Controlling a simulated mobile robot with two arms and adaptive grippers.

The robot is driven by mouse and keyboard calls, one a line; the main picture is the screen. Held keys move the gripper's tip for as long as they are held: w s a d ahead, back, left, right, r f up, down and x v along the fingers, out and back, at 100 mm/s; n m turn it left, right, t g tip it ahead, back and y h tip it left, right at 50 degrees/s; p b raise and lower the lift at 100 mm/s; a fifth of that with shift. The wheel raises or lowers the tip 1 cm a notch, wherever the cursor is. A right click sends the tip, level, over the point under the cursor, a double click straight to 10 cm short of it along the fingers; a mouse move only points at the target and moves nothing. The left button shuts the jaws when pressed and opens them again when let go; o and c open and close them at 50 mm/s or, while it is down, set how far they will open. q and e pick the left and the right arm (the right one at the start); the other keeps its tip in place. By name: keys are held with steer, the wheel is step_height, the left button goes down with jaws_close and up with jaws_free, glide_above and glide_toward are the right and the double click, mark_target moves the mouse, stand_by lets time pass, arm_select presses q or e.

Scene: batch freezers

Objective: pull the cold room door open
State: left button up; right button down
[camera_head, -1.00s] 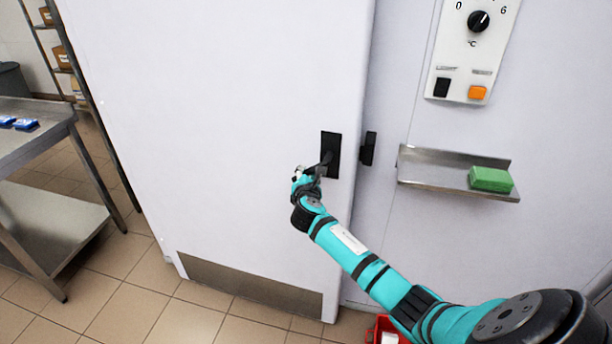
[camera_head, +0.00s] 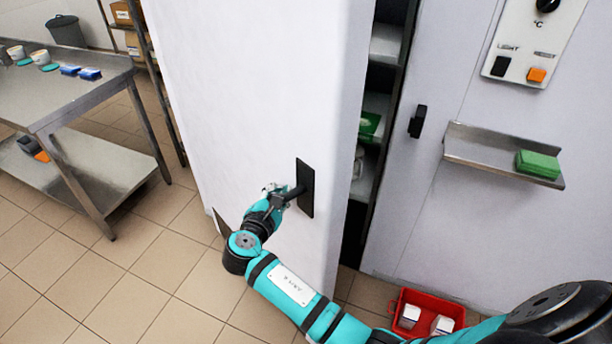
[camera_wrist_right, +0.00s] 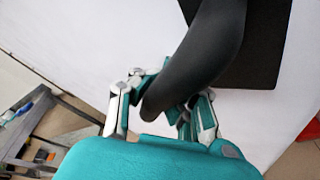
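The white cold room door (camera_head: 250,90) stands partly open in the head view, with a gap at its right edge. Its black handle (camera_head: 298,190) sits on a dark plate near that edge. My right gripper (camera_head: 279,195) is at the handle. In the right wrist view the black handle (camera_wrist_right: 195,60) runs down between the fingers of my right gripper (camera_wrist_right: 160,103), which are closed around it. Part of the grip is hidden behind the handle. My left gripper is not in view.
Shelves (camera_head: 385,45) show inside the gap. A wall ledge (camera_head: 480,150) with a green block (camera_head: 538,164) is at the right. A red crate (camera_head: 428,303) with white containers is on the floor below. A steel table (camera_head: 95,97) stands left of the door, with tiled floor between.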

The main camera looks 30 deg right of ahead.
steer(key=shift+s+a+f, duration=0.1)
steer(key=shift+s+a, duration=0.05)
steer(key=shift+a, duration=0.35)
steer(key=shift+s+a+f, duration=0.1)
steer(key=shift+a, duration=0.35)
steer(key=shift+d, duration=0.25)
steer(key=c, duration=1.9)
jaws_free()
steer(key=o, duration=0.5)
steer(key=shift+s+r, duration=0.2)
steer(key=shift+s, duration=0.1)
steer(key=shift+o, duration=1.2)
steer(key=shift+w, duration=0.15)
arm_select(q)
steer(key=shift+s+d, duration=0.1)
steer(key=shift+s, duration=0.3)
arm_select(e)
steer(key=v, duration=0.7)
steer(key=shift+a, duration=0.25)
steer(key=shift+c, duration=0.4)
